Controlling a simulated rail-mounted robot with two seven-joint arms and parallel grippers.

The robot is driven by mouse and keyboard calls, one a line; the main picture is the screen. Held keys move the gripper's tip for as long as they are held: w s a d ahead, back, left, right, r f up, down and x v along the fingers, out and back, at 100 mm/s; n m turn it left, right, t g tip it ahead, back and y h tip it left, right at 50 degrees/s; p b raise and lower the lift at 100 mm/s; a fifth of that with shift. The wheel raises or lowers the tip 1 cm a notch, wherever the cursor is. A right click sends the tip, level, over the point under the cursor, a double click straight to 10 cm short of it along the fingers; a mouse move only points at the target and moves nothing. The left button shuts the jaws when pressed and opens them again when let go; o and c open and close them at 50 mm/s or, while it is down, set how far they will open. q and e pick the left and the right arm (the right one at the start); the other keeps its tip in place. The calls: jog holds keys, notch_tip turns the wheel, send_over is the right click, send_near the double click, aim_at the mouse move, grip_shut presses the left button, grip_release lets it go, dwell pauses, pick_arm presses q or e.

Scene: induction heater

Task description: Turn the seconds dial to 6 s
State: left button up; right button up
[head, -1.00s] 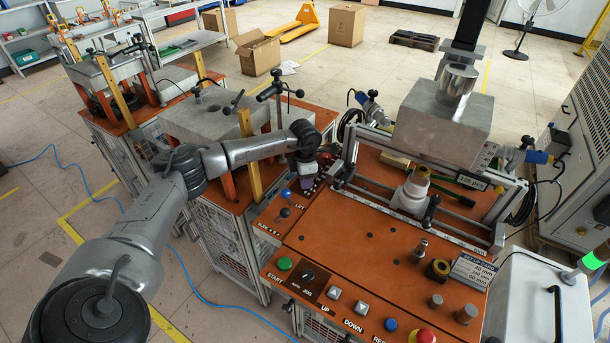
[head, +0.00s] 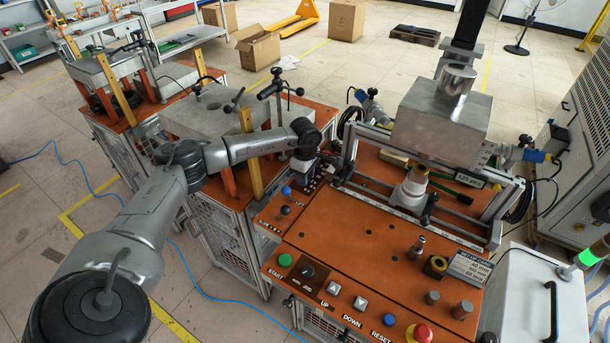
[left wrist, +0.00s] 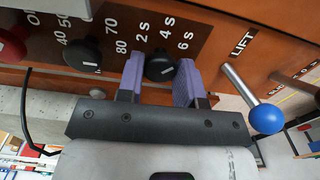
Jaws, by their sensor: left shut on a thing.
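The seconds dial (left wrist: 160,67) is a small black knob with a white mark, on the brown panel in the left wrist view. The labels 2 s, 4 s and 6 s are printed around it. The white mark sits on the knob's lower right part; I cannot tell exactly which label it points to. My left gripper (left wrist: 160,78) has its two purple fingers on either side of the knob and is shut on it. In the head view my left gripper (head: 304,172) is at the far left part of the machine and hides the dial. My right gripper is not in view.
Beside the dial are another black knob (left wrist: 82,55) with number labels, a red knob (left wrist: 10,45) and the LIFT lever with a blue ball (left wrist: 266,118). In the head view, the orange panel (head: 360,245) carries buttons in front, and a metal block (head: 440,118) stands behind.

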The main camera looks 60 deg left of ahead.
pick_arm(q)
jog(key=shift+m, duration=0.3)
dwell(0.4)
jog(key=o, duration=0.9)
notch_tip(320, 180, up, 14)
jog(key=shift+f+p, duration=0.1)
jog(key=shift+p, duration=0.75)
